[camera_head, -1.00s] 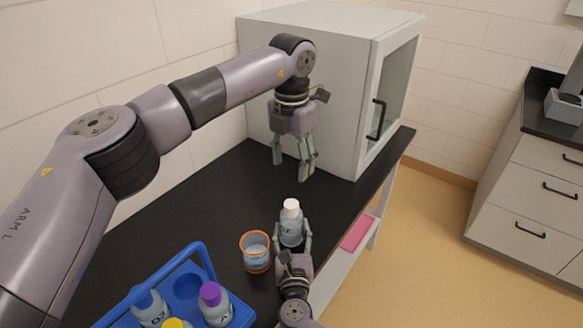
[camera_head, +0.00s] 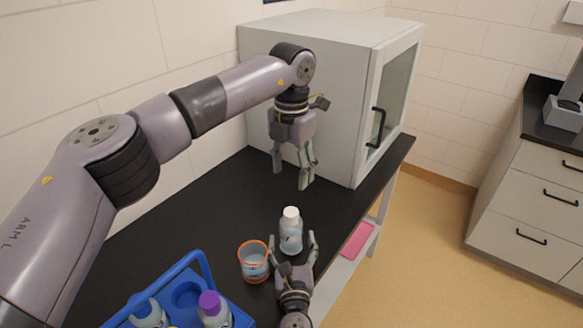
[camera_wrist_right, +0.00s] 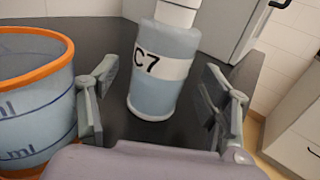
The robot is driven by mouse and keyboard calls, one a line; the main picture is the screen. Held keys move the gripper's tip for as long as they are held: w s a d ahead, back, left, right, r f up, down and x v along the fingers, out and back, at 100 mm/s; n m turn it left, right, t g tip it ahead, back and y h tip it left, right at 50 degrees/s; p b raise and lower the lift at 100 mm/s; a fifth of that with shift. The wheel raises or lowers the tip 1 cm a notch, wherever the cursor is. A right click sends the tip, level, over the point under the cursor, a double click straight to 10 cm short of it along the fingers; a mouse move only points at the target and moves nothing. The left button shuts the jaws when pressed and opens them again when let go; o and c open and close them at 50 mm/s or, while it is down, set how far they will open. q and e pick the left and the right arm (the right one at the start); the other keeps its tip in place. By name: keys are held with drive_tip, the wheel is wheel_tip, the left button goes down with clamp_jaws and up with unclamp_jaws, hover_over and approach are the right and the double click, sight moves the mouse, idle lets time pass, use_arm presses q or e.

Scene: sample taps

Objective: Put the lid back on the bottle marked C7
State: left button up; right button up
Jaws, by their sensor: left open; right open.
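The bottle marked C7 (camera_head: 291,236) stands upright on the black bench, a clear bluish bottle with its white lid (camera_head: 291,212) seated on top. In the right wrist view the C7 label on the bottle (camera_wrist_right: 158,88) is readable, and the lower part of the white lid (camera_wrist_right: 178,12) shows at the top edge. My right gripper (camera_head: 293,247) is open, with its fingers low on either side of the bottle's near side and gaps on both sides. My left gripper (camera_head: 291,178) is open and empty, pointing down above the bench beyond the bottle.
An orange-rimmed beaker (camera_head: 243,268) stands just left of the bottle, close to my right gripper's left finger in the wrist view. A blue carrier (camera_head: 203,266) with bottles is at the front left. A grey cabinet (camera_head: 310,50) stands at the back. The bench edge is close on the right.

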drive_tip(key=s, duration=0.7)
drive_tip(key=shift+d, duration=0.15)
